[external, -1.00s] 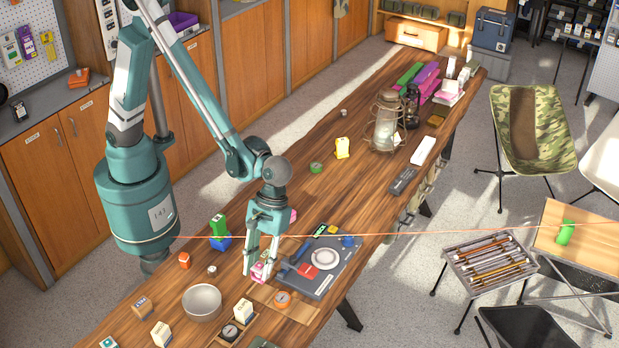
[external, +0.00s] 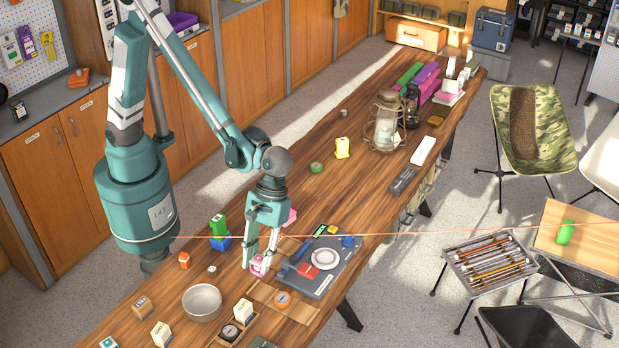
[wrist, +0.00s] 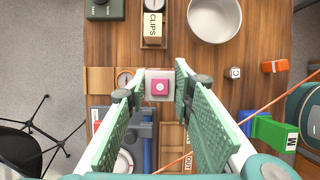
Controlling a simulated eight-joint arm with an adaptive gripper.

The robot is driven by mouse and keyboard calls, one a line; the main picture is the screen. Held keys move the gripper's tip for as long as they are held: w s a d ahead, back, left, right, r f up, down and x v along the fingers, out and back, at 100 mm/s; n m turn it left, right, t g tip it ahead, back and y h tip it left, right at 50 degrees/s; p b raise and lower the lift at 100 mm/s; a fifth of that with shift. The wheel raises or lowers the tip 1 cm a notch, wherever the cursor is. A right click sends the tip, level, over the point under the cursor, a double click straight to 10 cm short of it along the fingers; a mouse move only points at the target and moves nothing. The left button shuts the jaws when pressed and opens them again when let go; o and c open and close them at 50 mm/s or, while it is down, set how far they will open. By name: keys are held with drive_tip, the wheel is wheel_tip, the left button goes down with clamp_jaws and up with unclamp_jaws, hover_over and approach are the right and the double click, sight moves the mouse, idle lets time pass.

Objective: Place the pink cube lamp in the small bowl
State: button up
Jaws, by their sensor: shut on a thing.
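The pink cube lamp (external: 259,266), pink with a white dot and pale edges, is between the two fingers of my gripper (external: 260,262). In the wrist view the lamp (wrist: 159,87) shows between the fingertips (wrist: 160,80). My gripper is shut on it and points down; the fingers hide parts of the lamp's sides. Whether it is clear of the table is hard to tell. The small bowl (external: 202,304), round and metal, stands on the table to the left and nearer the camera. Its inside looks empty in the wrist view (wrist: 214,18).
A grey tray (external: 330,272) with a red piece lies right of my gripper. Green and blue blocks (external: 220,240), an orange block (external: 184,260) and a small white cube (external: 212,268) stand to the left. A compass (external: 230,332) and a white box (external: 243,311) stand right of the bowl.

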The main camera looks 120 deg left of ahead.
drive_tip(key=s+d+b, duration=0.2)
drive_tip(key=s+d, duration=0.9)
drive_tip(key=d, duration=0.3)
drive_tip(key=shift+s+d, duration=0.25)
drive_tip(key=shift+d, duration=0.05)
drive_tip(key=b, duration=0.1)
approach(199, 312)
drive_tip(key=shift+w+d, duration=0.1)
drive_tip(key=shift+d, duration=0.7)
drive_tip(key=shift+f+b, duration=0.45)
drive_tip(key=shift+f, duration=1.6)
drive_tip(key=shift+f, duration=0.15)
drive_tip(key=o, duration=0.6)
drive_tip(key=shift+c, duration=0.2)
drive_tip(key=shift+o, duration=0.3)
